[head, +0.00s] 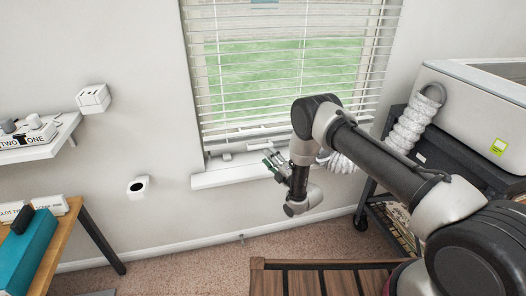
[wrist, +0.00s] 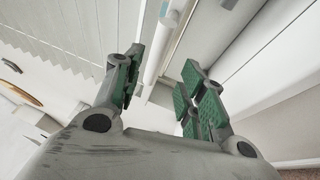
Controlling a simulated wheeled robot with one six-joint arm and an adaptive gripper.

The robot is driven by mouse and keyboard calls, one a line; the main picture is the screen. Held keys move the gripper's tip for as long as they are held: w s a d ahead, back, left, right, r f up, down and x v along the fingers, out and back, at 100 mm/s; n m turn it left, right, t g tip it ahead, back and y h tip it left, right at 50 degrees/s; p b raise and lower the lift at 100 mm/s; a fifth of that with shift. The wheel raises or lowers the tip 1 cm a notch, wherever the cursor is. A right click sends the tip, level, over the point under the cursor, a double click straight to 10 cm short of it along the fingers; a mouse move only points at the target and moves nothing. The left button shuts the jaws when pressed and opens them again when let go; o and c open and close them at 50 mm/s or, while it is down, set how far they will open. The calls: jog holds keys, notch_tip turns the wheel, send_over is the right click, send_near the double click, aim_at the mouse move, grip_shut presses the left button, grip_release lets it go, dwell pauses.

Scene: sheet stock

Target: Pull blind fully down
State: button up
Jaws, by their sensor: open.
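The white slatted blind (head: 225,75) hangs down over most of the window in the head view. Its bottom edge is near the sill (head: 228,176), partly hidden by my arm. A thin wand (head: 304,50) hangs in front of the slats. My gripper (head: 272,163) is open at the sill, below the blind's lower edge. In the wrist view my gripper (wrist: 160,82) shows its green-padded fingers spread apart. A pale bar (wrist: 162,45) lies beyond and between the fingertips; I cannot tell whether they touch it. Slats of the blind (wrist: 60,35) show at upper left.
A dark cart (head: 450,150) with a white machine (head: 485,105) and a ribbed hose (head: 412,125) stands at right. A shelf (head: 45,145) and a wooden table (head: 60,235) are at left. A slatted wooden piece (head: 325,280) stands in front. Carpet lies below the window.

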jog(key=v, duration=0.5)
dwell(0.3)
